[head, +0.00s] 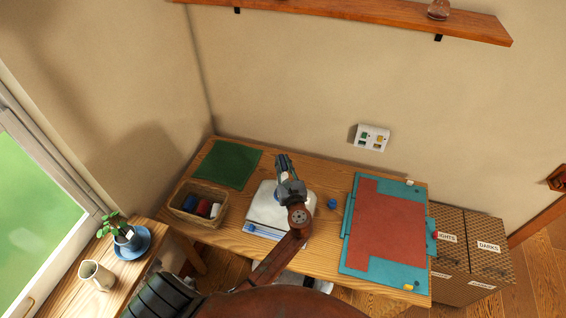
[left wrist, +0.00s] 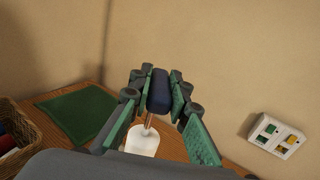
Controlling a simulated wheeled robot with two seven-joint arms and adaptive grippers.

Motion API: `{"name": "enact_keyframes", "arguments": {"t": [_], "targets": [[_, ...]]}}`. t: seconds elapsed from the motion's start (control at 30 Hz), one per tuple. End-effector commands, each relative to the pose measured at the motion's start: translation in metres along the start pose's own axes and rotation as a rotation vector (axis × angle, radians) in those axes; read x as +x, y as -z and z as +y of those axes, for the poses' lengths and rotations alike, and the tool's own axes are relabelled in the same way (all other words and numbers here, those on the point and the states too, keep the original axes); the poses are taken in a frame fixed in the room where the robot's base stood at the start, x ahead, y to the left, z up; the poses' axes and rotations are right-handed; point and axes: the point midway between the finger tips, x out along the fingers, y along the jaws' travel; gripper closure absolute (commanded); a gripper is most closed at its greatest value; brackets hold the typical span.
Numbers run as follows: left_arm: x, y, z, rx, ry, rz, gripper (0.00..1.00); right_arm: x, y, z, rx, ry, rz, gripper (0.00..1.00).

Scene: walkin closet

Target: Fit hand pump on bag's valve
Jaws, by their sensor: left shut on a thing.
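The white bag (head: 262,212) lies flat on the wooden table, with a blue strip (head: 262,232) along its near edge. My left gripper (head: 283,163) is above the far right part of the bag, and my arm covers part of it. In the left wrist view the gripper (left wrist: 158,92) is shut on the dark blue handle of the hand pump (left wrist: 159,91). A thin metal rod runs from the handle to the pump's white body (left wrist: 142,140). I cannot make out the valve or whether the pump touches it. My right gripper is not in view.
A small blue round piece (head: 332,204) lies right of the bag. A wicker basket with rolls (head: 181,216) stands left, a green mat (head: 228,164) behind. A teal and red board (head: 347,251) covers the table's right. A wall panel (head: 371,138) is behind.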

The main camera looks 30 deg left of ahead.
Motion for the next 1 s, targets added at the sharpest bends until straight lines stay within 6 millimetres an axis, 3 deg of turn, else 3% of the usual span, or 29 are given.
{"name": "enact_keyframes", "arguments": {"t": [0.93, 0.97, 1.0], "targets": [[-0.0001, 0.0002, -0.0002, 0.000, 0.000, -0.003, 1.00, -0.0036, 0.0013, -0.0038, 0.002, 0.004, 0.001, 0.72], [-0.0001, 0.0002, -0.0002, 0.000, 0.000, -0.003, 0.82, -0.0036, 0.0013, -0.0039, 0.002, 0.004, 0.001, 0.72], [-0.0001, 0.0002, -0.0002, 0.000, 0.000, -0.003, 0.80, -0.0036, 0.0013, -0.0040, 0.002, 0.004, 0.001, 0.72]]}}
